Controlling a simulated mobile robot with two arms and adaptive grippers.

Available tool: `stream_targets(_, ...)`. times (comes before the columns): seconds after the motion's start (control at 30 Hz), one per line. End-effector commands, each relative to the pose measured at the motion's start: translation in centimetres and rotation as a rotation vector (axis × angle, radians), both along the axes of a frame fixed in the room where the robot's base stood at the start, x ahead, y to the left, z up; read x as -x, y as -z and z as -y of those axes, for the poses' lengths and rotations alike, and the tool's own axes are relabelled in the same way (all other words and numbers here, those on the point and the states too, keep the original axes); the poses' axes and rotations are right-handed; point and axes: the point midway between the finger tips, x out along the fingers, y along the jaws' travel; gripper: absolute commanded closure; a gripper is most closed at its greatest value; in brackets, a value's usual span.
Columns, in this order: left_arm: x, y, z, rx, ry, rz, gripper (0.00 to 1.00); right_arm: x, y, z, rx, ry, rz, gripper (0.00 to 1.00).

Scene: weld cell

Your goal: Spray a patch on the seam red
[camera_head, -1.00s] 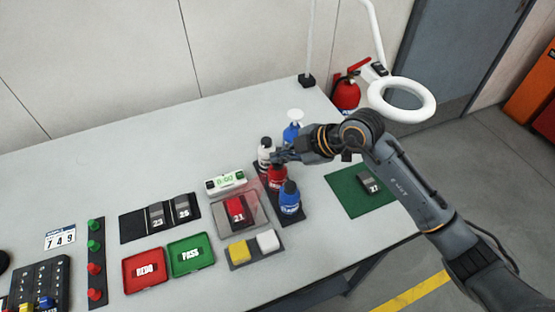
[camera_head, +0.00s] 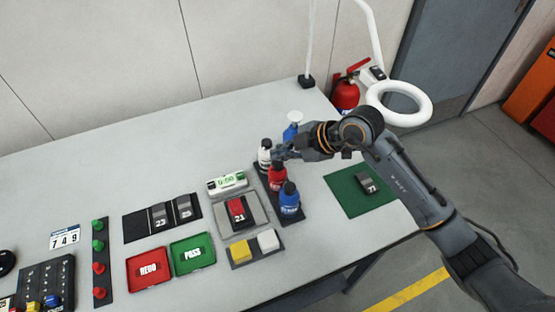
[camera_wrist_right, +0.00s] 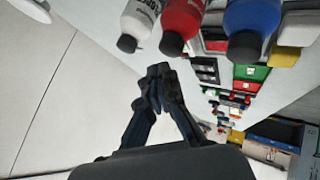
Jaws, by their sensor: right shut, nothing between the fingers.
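A red spray bottle (camera_head: 277,182) with a dark cap stands between a white bottle (camera_head: 265,160) and a blue bottle (camera_head: 289,208) on a dark strip. The part marked 21 (camera_head: 237,211) lies in a grey tray (camera_head: 254,217) just left of the bottles. Its top shows red around the white number; the seam is too small to make out. My right gripper (camera_head: 279,154) is shut and empty, close above and behind the red bottle's cap. In the right wrist view its fingertips (camera_wrist_right: 160,73) are beside the cap of the red bottle (camera_wrist_right: 183,20). My left gripper is out of view.
A display box (camera_head: 227,183) stands behind the tray, with yellow and white blocks (camera_head: 268,240) in front. Red REDO (camera_head: 148,283) and green PASS (camera_head: 180,268) trays lie left. A ring lamp (camera_head: 425,112) overhangs the right side, near a green mat (camera_head: 350,200).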

Motion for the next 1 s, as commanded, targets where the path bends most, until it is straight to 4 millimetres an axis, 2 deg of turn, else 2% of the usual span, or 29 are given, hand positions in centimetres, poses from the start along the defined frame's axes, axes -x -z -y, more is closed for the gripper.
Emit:
stream_targets(0.17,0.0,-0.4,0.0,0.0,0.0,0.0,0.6,0.0,-0.4,0.0,-0.001,0.0,0.001,1.0)
stream_targets(0.63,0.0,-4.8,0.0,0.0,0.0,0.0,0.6,0.0,-5.0,0.0,-0.001,0.0,0.001,1.0)
stream_targets(1.0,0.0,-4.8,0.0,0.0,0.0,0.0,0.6,0.0,-5.0,0.0,-0.001,0.0,0.001,1.0)
